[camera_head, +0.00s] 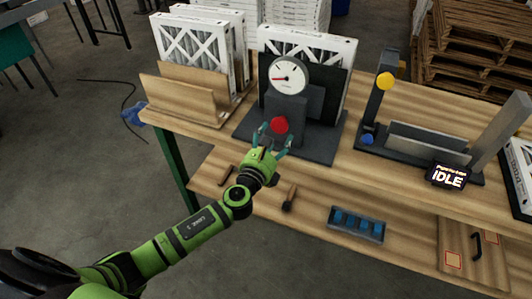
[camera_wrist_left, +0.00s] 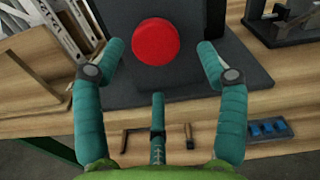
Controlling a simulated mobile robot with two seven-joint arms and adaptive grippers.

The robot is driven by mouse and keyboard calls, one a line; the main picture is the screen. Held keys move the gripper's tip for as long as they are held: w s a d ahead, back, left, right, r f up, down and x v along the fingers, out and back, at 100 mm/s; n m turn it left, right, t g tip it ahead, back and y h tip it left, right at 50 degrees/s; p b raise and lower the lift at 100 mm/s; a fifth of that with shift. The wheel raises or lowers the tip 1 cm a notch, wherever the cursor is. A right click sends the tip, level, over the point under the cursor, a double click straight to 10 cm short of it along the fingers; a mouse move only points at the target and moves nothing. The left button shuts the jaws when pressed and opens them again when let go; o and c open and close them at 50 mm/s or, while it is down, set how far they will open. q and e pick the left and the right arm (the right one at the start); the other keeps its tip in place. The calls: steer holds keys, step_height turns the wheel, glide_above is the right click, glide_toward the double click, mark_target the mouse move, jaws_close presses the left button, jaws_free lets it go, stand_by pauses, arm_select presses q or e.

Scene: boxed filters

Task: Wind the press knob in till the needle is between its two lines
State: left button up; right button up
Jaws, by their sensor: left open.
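The press knob is a red round knob (camera_head: 279,125) on the front of a dark grey press (camera_head: 313,103). A white dial gauge (camera_head: 289,75) sits above it; its dark needle points left, with a red mark near it, but the two lines are too small to make out. In the left wrist view the red knob (camera_wrist_left: 156,43) lies ahead, between and beyond the spread fingertips. My left gripper (camera_head: 271,143) is open and empty just in front of the knob; its teal fingers (camera_wrist_left: 157,75) appear apart from it. My right gripper is not in view.
White-framed filters (camera_head: 201,45) stand in a wooden rack left of the press. A fixture with a yellow knob (camera_head: 386,81) and an IDLE display (camera_head: 447,176) is at right. A blue-celled tray (camera_head: 357,224) and small tools lie on the lower shelf.

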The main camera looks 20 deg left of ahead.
mark_target(278, 126)
arm_select(q)
steer(key=s, duration=0.7)
steer(key=shift+a, duration=0.1)
steer(key=w+m+b, duration=0.2)
steer(key=m, duration=0.9)
steer(key=w+r+m+b, duration=0.1)
steer(key=m+b, duration=0.2)
steer(key=m, duration=0.9)
steer(key=w+m+b, duration=0.2)
steer(key=m+b, duration=0.1)
steer(key=m, duration=0.8)
steer(key=shift+w+a+r, duration=0.15)
steer(key=shift+w+r, duration=0.05)
steer(key=shift+w, duration=0.15)
steer(key=w+p, duration=0.1)
steer(key=w, duration=0.5)
steer(key=shift+w, duration=0.25)
